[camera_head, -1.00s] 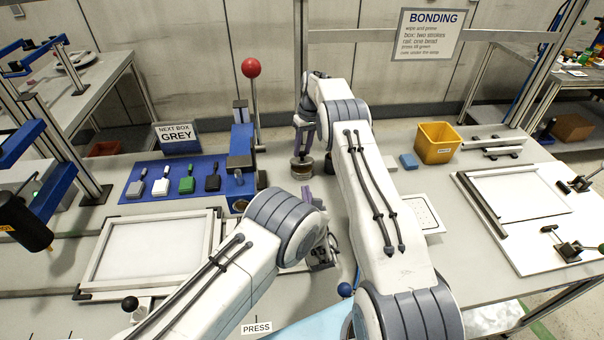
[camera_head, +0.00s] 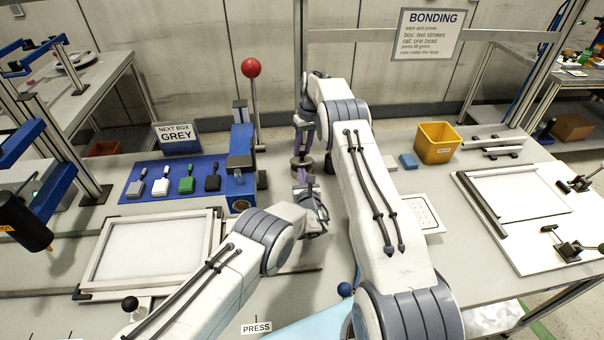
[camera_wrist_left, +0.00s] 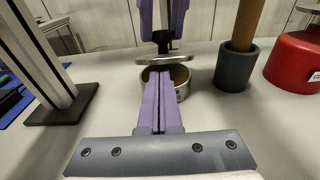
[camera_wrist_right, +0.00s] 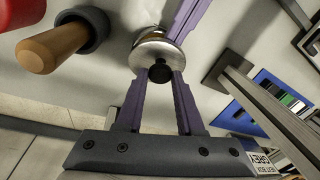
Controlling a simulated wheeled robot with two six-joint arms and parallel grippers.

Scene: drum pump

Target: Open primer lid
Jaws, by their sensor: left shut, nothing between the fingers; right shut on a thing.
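The primer tin (camera_wrist_left: 183,80) is a small round metal pot on the bench, open at the top in the left wrist view. Its silver lid (camera_wrist_left: 165,59) is above the rim, with a gap between them. My right gripper (camera_wrist_right: 160,76) is shut on the lid's black knob (camera_wrist_right: 160,71). My left gripper (camera_wrist_left: 160,75) is shut and empty, its purple fingers in front of the tin; I cannot tell if they touch it. In the head view the right gripper (camera_head: 304,135) is over the tin (camera_head: 301,165), and the left gripper (camera_head: 305,180) is just nearer.
A grey cup with a wooden handle (camera_wrist_left: 247,25) and a red pot (camera_wrist_left: 298,62) stand right of the tin in the left wrist view. A blue press (camera_head: 241,165) and brush mat (camera_head: 150,190) lie left. A yellow bin (camera_head: 437,143) stands right.

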